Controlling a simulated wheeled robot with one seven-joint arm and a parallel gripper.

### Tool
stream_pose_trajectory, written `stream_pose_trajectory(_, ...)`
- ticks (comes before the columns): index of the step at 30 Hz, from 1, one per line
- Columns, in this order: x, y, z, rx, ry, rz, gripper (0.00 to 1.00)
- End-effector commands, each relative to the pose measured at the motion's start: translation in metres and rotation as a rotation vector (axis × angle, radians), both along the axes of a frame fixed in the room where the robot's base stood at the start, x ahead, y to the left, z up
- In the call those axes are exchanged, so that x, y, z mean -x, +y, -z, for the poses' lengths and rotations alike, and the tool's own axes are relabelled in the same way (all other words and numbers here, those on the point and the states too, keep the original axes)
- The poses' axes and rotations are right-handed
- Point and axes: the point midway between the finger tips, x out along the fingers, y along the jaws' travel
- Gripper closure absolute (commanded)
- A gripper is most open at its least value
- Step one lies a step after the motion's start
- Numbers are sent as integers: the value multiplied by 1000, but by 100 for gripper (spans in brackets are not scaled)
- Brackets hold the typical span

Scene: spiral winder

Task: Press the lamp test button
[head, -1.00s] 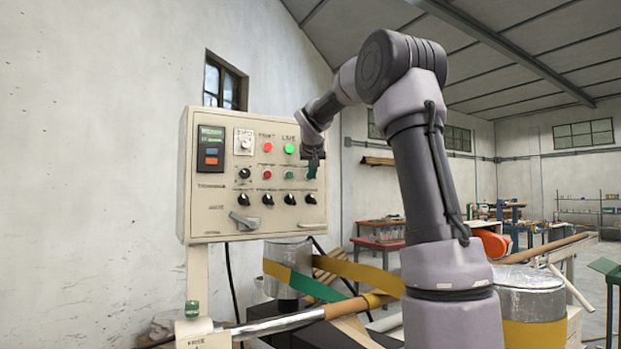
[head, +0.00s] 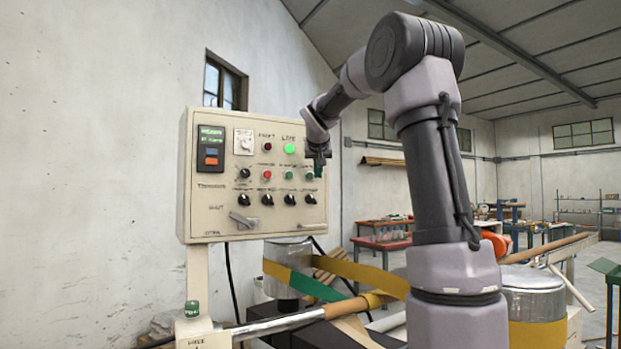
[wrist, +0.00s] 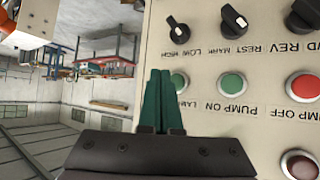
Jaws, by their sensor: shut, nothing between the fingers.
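The cream control panel (head: 212,215) fills the right of the wrist view, upside down. A green button (wrist: 179,80) at the panel's edge has a partly hidden label that seems to begin "LAMP". It is partly behind my gripper (wrist: 160,72), whose green fingers are together and empty. In the head view this button (head: 309,176) is the rightmost in its row, with my gripper (head: 319,170) beside it at the panel's right edge. I cannot tell whether the fingertips touch the panel.
Beside it are a green PUMP ON button (wrist: 232,87) and a red PUMP OFF button (wrist: 303,87). Black rotary knobs (wrist: 234,18) stick out nearby. A green indicator (head: 290,149) is lit. Beyond the panel's right edge is open room.

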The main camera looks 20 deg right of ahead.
Motion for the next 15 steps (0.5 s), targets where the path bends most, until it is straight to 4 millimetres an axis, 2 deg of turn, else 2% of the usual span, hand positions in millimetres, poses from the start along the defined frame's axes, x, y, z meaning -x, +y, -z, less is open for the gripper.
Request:
stream_pose_trajectory(9,30,-6,-1,0,-1,0,100)
stream_pose_trajectory(15,34,-7,0,0,0,0,100)
